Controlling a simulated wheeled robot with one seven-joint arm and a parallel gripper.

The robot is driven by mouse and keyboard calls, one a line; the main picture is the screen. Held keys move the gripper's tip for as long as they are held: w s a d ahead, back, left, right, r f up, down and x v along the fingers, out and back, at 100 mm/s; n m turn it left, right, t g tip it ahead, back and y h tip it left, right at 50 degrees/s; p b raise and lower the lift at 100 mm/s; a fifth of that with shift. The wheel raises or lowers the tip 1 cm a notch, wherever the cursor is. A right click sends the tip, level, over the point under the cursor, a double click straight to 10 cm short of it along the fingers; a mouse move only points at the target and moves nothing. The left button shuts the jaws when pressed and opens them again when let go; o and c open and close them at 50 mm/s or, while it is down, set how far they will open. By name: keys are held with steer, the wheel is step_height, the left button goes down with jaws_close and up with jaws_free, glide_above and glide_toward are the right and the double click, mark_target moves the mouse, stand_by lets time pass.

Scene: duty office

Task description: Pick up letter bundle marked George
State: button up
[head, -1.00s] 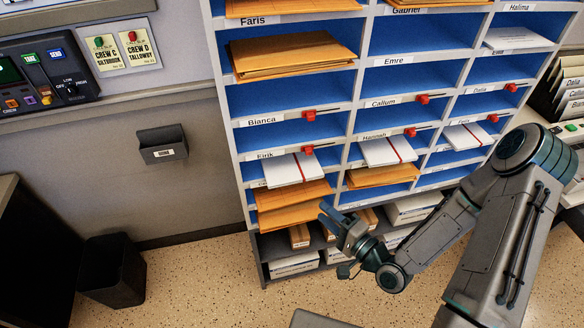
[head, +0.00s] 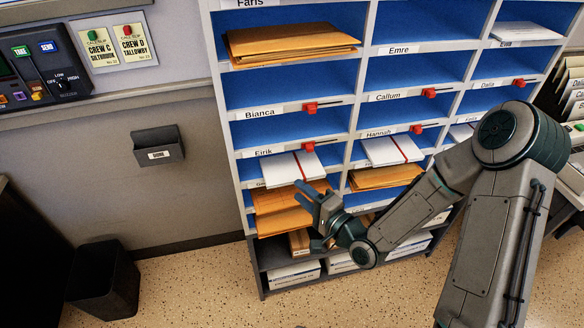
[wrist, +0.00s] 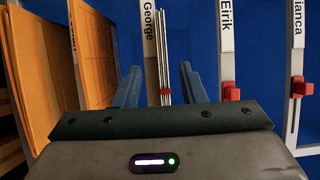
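The letter bundle (head: 285,171), white with a red band, lies in the pigeonhole under the Eirik label and sticks out over its front edge. In the wrist view the bundle (wrist: 164,50) shows edge-on beside the George label (wrist: 149,22). In the head view that label is mostly hidden. My gripper (head: 312,190) is just in front of the bundle's right side. In the wrist view my gripper (wrist: 160,85) is open, with the bundle in line between its two fingers. I cannot tell whether the fingers reach past its front edge.
Orange envelopes (head: 285,208) stick out just below the bundle. Another white banded bundle (head: 390,151) lies under the Hannah label to the right. Red sliders (head: 307,147) sit on the shelf edges. A dark bin (head: 105,285) stands on the floor at left.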

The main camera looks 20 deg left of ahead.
mark_target(292, 183)
steer(key=x, duration=0.4)
steer(key=shift+w+a+r+p, duration=0.2)
steer(key=shift+p, duration=0.1)
steer(key=shift+c, duration=0.4)
jaws_close()
